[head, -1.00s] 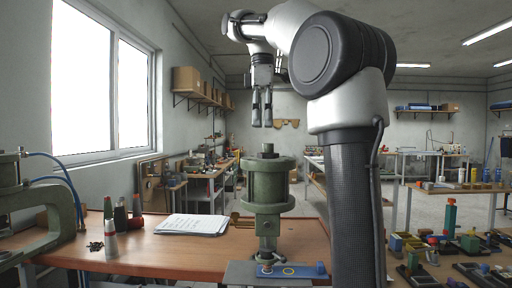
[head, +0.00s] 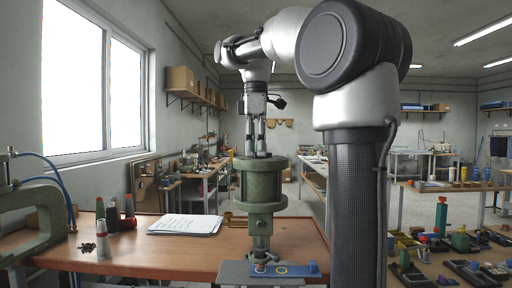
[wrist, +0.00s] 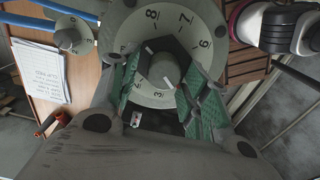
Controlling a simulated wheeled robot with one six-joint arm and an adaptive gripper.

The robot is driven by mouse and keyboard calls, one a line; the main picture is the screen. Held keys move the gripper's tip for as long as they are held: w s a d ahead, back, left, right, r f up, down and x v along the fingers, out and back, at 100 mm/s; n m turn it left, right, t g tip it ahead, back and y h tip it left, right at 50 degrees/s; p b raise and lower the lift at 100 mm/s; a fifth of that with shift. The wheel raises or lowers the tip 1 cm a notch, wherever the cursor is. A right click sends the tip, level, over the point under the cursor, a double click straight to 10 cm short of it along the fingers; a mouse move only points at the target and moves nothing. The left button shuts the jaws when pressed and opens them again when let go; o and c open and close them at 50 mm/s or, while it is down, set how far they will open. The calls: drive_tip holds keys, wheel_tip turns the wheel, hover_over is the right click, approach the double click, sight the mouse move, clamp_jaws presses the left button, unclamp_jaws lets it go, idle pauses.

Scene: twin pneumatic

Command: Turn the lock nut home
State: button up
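The dark hexagonal lock nut (wrist: 152,60) sits around a grey round stud (wrist: 164,70) at the centre of a pale numbered dial in the wrist view. It tops the green press cylinder (head: 261,185) in the head view, where my fingertips mostly hide it. My gripper (head: 256,153) points straight down over the cylinder top. In the wrist view its green-padded fingers (wrist: 166,92) stand apart on either side of the nut. They look open; whether the pads touch the nut's flats I cannot tell.
A blue plate (head: 297,269) with a yellow ring lies at the cylinder's foot. Papers (head: 186,224), bottles (head: 113,215) and a second green press frame (head: 35,215) are on the wooden bench (head: 165,258). Another bench with coloured parts stands right.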

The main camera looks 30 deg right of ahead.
drive_tip(key=shift+c, duration=1)
drive_tip(key=m, duration=0.5)
drive_tip(key=shift+w+d+m, duration=0.2)
drive_tip(key=shift+d+m, duration=0.05)
drive_tip(key=shift+m, duration=0.15)
drive_tip(key=m, duration=0.6)
drive_tip(key=shift+w+d, duration=0.1)
drive_tip(key=shift+d, duration=0.25)
drive_tip(key=o, duration=1)
